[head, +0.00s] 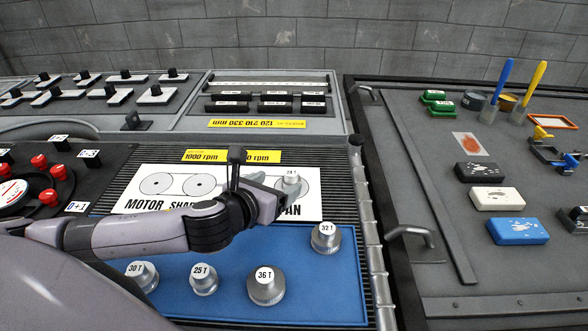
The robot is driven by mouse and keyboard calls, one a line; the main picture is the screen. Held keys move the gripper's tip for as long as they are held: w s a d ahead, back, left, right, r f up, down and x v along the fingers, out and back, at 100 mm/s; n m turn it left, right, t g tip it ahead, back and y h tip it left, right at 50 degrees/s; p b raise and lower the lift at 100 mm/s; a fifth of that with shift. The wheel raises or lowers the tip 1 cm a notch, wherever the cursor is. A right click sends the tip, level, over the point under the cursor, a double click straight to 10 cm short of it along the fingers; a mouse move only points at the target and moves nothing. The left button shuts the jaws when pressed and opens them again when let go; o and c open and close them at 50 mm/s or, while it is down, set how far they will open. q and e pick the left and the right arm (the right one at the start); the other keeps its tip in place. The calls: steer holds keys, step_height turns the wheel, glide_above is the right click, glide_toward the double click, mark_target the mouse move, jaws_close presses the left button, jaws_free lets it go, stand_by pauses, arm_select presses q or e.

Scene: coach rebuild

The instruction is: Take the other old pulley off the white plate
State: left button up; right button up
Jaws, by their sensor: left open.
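The white plate (135,188) lies on a ribbed dark surface and carries drawn circles and the words MOTOR and FAN, partly hidden by my arm. A small grey pulley (291,184), its label seeming to read 28 T, stands at the plate's right end. My left gripper (279,189) is open right at this pulley, coming from the left. I cannot tell whether its fingers touch the pulley. The left part of the plate holds only two drawn circles, with no pulley on them. My right gripper is not in view.
A blue mat (330,290) in front holds several silver pulleys: 30 T (142,275), 25 T (204,280), 36 T (267,286) and 32 T (326,238). A red-knobbed panel is at left. A grey lidded surface with coloured blocks is at right.

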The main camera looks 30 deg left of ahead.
mark_target(288, 181)
arm_select(q)
steer(key=shift+w+a+f, duration=0.1)
steer(key=shift+w+f, duration=0.25)
steer(key=shift+f, duration=0.15)
steer(key=shift+f+x, duration=0.2)
steer(key=shift+x, duration=2.95)
steer(key=shift+s, duration=0.1)
steer(key=c, duration=1.2)
